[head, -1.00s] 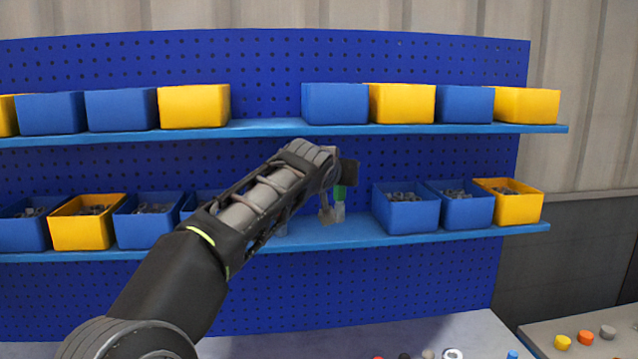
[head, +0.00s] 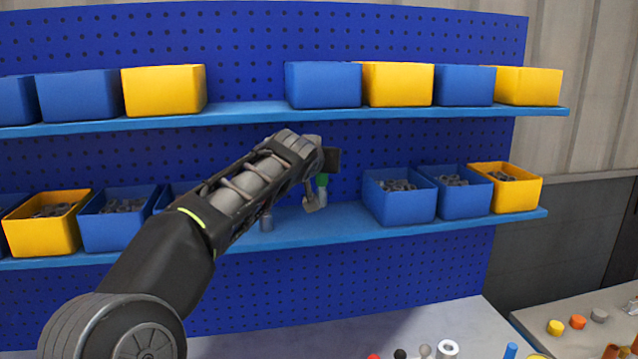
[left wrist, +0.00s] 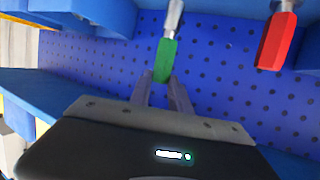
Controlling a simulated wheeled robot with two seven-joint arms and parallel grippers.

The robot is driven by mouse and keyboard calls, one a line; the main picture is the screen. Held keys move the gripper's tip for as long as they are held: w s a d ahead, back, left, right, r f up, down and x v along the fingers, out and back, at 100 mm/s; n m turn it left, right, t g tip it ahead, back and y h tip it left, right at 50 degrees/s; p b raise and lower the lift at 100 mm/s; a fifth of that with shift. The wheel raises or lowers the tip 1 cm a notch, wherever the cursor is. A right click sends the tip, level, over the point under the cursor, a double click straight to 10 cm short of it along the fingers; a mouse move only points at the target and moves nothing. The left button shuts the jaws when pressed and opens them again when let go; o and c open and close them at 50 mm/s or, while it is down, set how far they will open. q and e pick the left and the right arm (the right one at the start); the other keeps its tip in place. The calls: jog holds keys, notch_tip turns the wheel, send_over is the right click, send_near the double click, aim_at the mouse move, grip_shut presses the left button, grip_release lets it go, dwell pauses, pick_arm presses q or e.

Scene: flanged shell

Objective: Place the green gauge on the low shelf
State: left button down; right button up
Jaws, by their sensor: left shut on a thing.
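The green gauge (head: 322,181) has a green handle and a silver end that points down in the head view. My left gripper (head: 312,190) is shut on its green part, in the gap between the bins above the low shelf (head: 345,225). I cannot tell whether the silver end touches the shelf. In the left wrist view the green gauge (left wrist: 166,60) stands upright between the fingertips of my left gripper (left wrist: 162,82). My right gripper is not in view.
A red gauge (left wrist: 276,42) stands beside the green one in the left wrist view. A blue bin (head: 399,198) with metal parts stands right of the gap. The upper shelf (head: 250,113) lies overhead.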

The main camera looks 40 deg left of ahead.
aim_at(320, 181)
pick_arm(q)
notch_tip(320, 181, down, 5)
jog(key=b, duration=0.3)
jog(key=shift+r, duration=0.2)
jog(key=shift+w+a+f, duration=0.1)
jog(key=shift+a+f, duration=0.05)
jog(key=shift+a, duration=0.1)
jog(key=shift+d, duration=0.2)
jog(key=shift+f, duration=0.1)
jog(key=c, duration=1.2)
grip_release()
